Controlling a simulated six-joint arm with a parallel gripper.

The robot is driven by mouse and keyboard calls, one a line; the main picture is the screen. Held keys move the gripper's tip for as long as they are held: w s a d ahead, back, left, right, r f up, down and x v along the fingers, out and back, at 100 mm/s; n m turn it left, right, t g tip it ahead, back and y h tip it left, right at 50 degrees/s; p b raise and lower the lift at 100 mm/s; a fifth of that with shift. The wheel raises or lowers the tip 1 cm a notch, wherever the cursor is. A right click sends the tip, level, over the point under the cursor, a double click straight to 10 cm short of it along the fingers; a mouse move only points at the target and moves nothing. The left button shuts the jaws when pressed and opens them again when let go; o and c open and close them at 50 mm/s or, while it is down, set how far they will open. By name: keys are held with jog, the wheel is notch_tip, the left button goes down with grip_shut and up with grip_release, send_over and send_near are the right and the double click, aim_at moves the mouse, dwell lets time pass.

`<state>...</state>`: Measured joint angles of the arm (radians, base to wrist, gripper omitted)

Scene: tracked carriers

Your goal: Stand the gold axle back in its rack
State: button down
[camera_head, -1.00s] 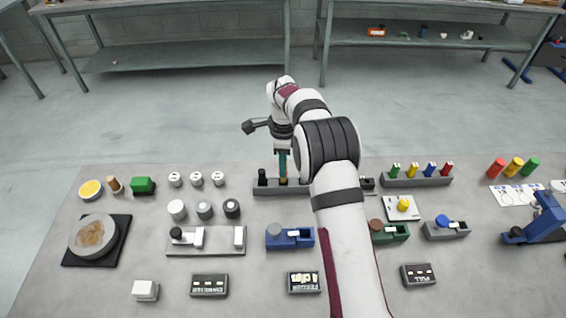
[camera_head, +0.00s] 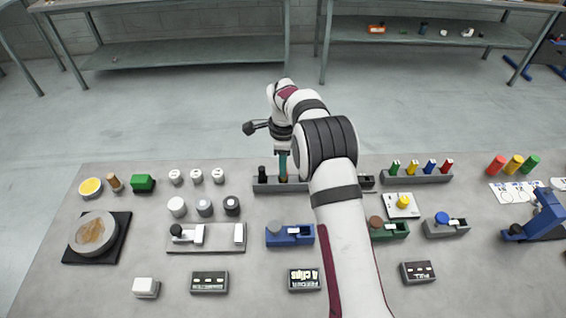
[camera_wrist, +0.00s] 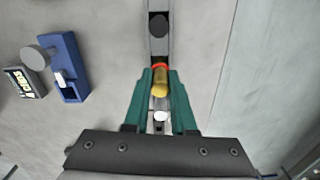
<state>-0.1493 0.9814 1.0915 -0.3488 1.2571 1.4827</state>
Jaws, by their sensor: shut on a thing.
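My gripper (camera_wrist: 160,88) is shut on the gold axle (camera_wrist: 160,88), which sits between the green fingers in the wrist view. An orange-red ring shows at the axle's far side there. The dark grey rack (camera_head: 270,188) lies under the gripper and also shows in the wrist view (camera_wrist: 158,50). In the head view my gripper (camera_head: 283,172) points straight down at the rack's left part, and its fingers hide most of the axle. I cannot tell whether the axle's lower end is inside a hole or just above it.
A black peg (camera_head: 262,174) stands in the rack just left of my gripper. A rack of coloured pegs (camera_head: 416,178) stands to the right. A blue carrier (camera_head: 290,238) sits in front, and white-topped cylinders (camera_head: 197,176) stand to the left.

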jog(key=shift+f, duration=0.85)
dwell(0.4)
jog(key=shift+c, duration=0.9)
grip_release()
jog(key=shift+r, duration=3.5)
